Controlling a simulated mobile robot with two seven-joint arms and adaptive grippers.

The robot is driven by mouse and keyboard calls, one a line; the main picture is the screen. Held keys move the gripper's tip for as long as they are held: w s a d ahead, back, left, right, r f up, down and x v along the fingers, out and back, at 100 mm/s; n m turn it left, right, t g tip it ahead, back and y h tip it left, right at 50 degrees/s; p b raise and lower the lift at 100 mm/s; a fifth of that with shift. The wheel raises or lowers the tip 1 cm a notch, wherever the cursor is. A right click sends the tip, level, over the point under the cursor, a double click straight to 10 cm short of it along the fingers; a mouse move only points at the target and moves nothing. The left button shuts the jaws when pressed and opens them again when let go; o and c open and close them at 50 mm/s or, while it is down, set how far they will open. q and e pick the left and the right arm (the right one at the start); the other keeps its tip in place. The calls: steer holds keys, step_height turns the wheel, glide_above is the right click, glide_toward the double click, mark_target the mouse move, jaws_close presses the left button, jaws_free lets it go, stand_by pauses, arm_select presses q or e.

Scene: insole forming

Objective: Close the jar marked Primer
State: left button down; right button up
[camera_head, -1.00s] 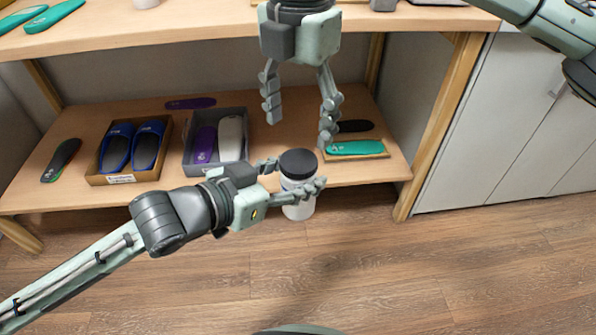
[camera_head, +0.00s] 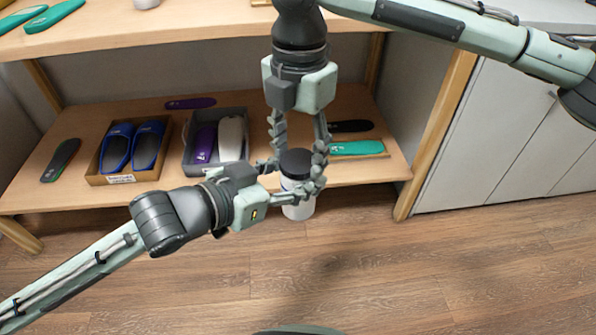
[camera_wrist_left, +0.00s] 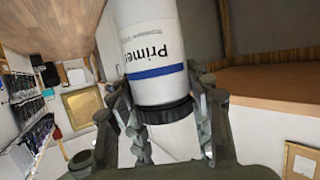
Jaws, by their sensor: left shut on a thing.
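The Primer jar (camera_head: 299,211) is white with a dark lid (camera_head: 295,161) on its top, upright in front of the lower shelf. In the left wrist view the jar (camera_wrist_left: 150,30) shows the word Primer, a blue stripe and a black band. My left gripper (camera_head: 296,179) is shut around the jar just under the lid, coming from the left. My right gripper (camera_head: 298,158) points down from above, with its fingers on both sides of the lid. Whether they touch the lid I cannot tell. Whether the lid is screwed down cannot be seen.
The upper worktop (camera_head: 130,35) is close to my right gripper. The floor in front is clear.

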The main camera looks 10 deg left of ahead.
steer(key=c, duration=0.6)
steer(key=m, duration=0.3)
steer(key=o, duration=1.2)
steer(key=shift+o, duration=0.2)
steer(key=shift+r, duration=0.15)
steer(key=shift+r, duration=2.15)
steer(key=shift+c, duration=0.3)
